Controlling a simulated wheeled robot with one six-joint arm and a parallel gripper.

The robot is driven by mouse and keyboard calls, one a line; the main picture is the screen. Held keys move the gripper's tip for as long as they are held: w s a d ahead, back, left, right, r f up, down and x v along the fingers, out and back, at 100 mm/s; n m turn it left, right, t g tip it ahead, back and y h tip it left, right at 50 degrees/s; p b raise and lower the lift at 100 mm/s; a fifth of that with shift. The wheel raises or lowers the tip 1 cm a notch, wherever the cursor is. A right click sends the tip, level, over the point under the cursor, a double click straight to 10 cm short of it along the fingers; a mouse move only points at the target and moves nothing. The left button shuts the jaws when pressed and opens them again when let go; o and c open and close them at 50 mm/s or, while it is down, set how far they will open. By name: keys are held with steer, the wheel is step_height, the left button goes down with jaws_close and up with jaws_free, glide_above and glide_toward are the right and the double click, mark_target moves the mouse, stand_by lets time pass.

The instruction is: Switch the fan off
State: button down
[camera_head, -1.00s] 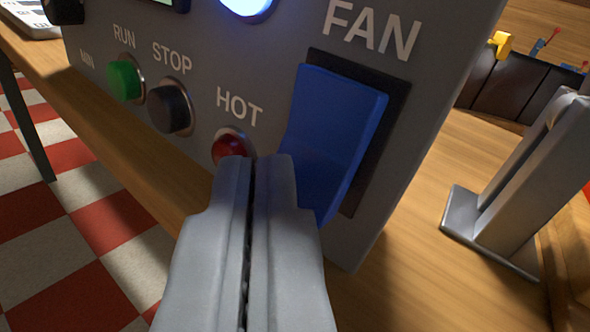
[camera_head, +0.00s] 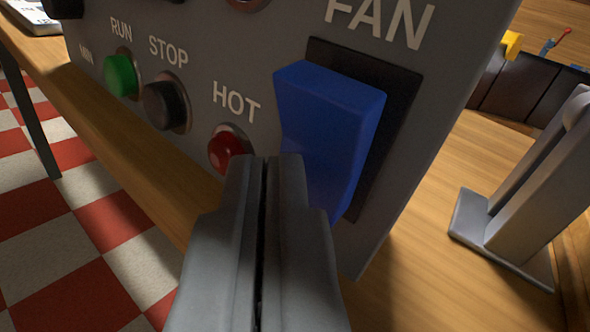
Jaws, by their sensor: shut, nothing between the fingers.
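The blue rocker switch (camera_head: 330,125) sits in a dark frame under the word FAN on a grey control panel (camera_head: 225,55). Its upper end stands out from the panel and its lower end is tilted in. My gripper (camera_head: 265,162) is shut and empty. Its fingertips are in front of the rocker's lower left edge and just right of the red HOT lamp (camera_head: 227,148). I cannot tell whether they touch the rocker. The fingers hide part of the panel's lower edge. The round lamp (camera_head: 247,3) at the top, cut by the frame, looks dark.
A green RUN button (camera_head: 120,76) and a black STOP button (camera_head: 163,104) are left of the HOT lamp. A grey metal stand (camera_head: 530,205) is on the wooden bench (camera_head: 420,275) at right. Dark bins (camera_head: 515,85) stand behind.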

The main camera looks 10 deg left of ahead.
steer(key=shift+s+r, duration=0.1)
steer(key=shift+s, duration=0.05)
steer(key=shift+s+a+r, duration=0.25)
steer(key=shift+s+r, duration=0.05)
steer(key=shift+s, duration=0.3)
steer(key=shift+s, duration=0.1)
stand_by(0.3)
steer(key=s, duration=0.1)
steer(key=s+a+r, duration=0.1)
steer(key=s+r, duration=0.1)
steer(key=s, duration=0.1)
steer(key=shift+a, duration=0.3)
steer(key=shift+s+r, duration=0.1)
steer(key=shift+r, duration=0.05)
